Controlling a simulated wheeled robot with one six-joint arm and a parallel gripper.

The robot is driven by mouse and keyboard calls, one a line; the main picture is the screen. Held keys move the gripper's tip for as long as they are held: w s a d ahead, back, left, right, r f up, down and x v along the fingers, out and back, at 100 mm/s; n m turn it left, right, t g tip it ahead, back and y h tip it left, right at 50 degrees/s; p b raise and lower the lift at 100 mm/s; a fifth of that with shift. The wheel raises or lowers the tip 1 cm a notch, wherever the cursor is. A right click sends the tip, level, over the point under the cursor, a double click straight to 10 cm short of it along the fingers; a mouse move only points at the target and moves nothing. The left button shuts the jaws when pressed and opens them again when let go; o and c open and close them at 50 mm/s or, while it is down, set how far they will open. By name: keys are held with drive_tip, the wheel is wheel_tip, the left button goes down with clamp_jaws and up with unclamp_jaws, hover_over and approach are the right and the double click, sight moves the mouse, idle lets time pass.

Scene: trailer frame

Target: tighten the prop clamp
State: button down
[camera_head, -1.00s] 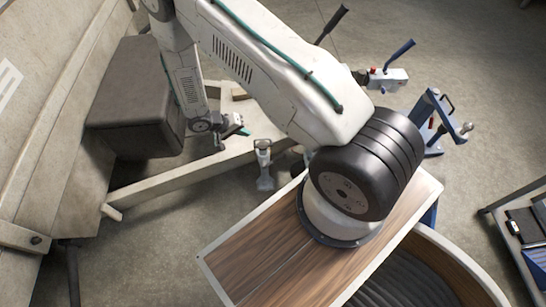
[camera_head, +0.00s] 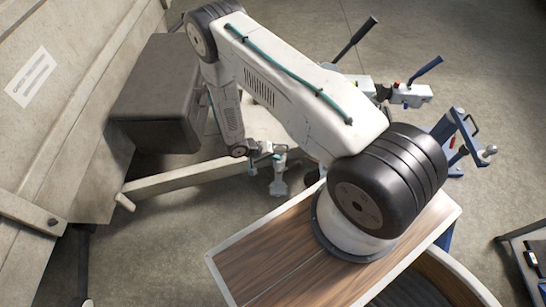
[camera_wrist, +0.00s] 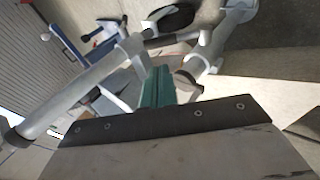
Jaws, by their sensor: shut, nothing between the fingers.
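In the head view, a pale grey prop (camera_head: 279,182) with a flat foot stands beside the light drawbar beam (camera_head: 185,179). My gripper (camera_head: 267,151) is by the prop's top and partly overlaps it in the picture. I cannot tell whether they touch. In the wrist view my gripper's teal fingers (camera_wrist: 156,88) are together, with nothing between them. A grey tube (camera_wrist: 80,92) runs diagonally to their left, and a short grey bar (camera_wrist: 176,39) shows beyond the tips. The prop clamp and its handle are too small to make out surely.
A dark box (camera_head: 160,90) sits at the trailer's front panel (camera_head: 75,60), left of my arm. Hitch parts with a blue lever (camera_head: 427,66) and a black-gripped lever (camera_head: 357,37) stand right of my arm.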

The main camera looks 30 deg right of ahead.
sight(293, 165)
drive_tip(key=x, duration=1)
drive_tip(key=shift+f, duration=0.1)
drive_tip(key=shift+w+a, duration=0.1)
drive_tip(key=shift+a, duration=0.05)
drive_tip(key=shift+y, duration=0.3)
